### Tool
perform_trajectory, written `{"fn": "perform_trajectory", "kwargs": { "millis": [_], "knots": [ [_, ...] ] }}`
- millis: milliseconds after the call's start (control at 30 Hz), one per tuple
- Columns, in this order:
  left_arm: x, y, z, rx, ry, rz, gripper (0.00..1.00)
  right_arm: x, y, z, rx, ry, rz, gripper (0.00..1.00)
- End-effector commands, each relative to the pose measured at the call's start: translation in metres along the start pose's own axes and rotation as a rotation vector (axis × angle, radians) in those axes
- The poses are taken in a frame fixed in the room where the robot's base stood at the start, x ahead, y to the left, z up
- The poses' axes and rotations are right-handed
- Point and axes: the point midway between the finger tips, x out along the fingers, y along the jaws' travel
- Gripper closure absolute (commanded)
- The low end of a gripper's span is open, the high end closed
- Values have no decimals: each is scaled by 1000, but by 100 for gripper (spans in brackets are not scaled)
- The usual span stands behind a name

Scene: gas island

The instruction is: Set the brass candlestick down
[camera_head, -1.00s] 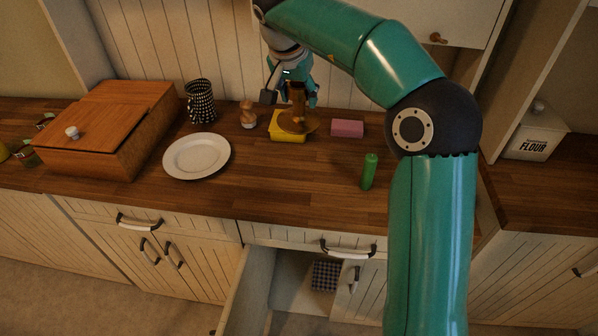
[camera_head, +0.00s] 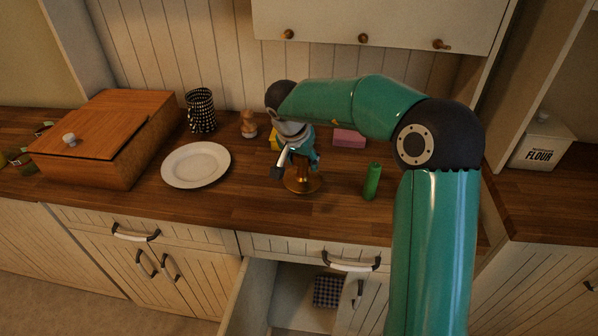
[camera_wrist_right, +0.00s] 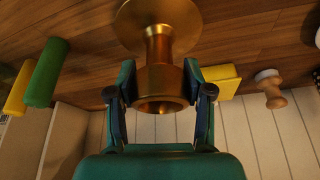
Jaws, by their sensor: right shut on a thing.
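The brass candlestick (camera_head: 303,183) is upright at the front middle of the wooden counter (camera_head: 240,205), under my right gripper (camera_head: 298,163). Its round base is at or just above the wood; I cannot tell if it touches. In the right wrist view my right gripper (camera_wrist_right: 160,108) is shut on the candlestick (camera_wrist_right: 159,82), with a finger on each side of its socket end. The wide base points away from the gripper. In the head view the arm hides the candlestick's upper part. My left gripper is not in view.
A green cylinder (camera_head: 372,181) stands right of the candlestick. A white plate (camera_head: 196,165) lies to the left. A yellow block (camera_head: 274,139), pink block (camera_head: 349,138), wooden mill (camera_head: 249,124) and checked cup (camera_head: 201,110) are behind.

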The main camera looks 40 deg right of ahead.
Motion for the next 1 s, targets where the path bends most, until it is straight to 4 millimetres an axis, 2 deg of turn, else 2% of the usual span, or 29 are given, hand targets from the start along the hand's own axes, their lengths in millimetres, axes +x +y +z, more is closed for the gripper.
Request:
{"fn": "perform_trajectory", "kwargs": {
  "millis": [200,567,600,733,1000],
  "knots": [
    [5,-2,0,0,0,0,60,26,0,10,1,2,-1,100],
    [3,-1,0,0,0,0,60,28,0,11,1,2,-2,100],
    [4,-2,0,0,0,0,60,30,0,12,0,0,0,44],
    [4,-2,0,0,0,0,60,30,0,12,0,0,0,24],
    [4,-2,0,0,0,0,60,30,0,12,1,0,0,24]
  ]
}}
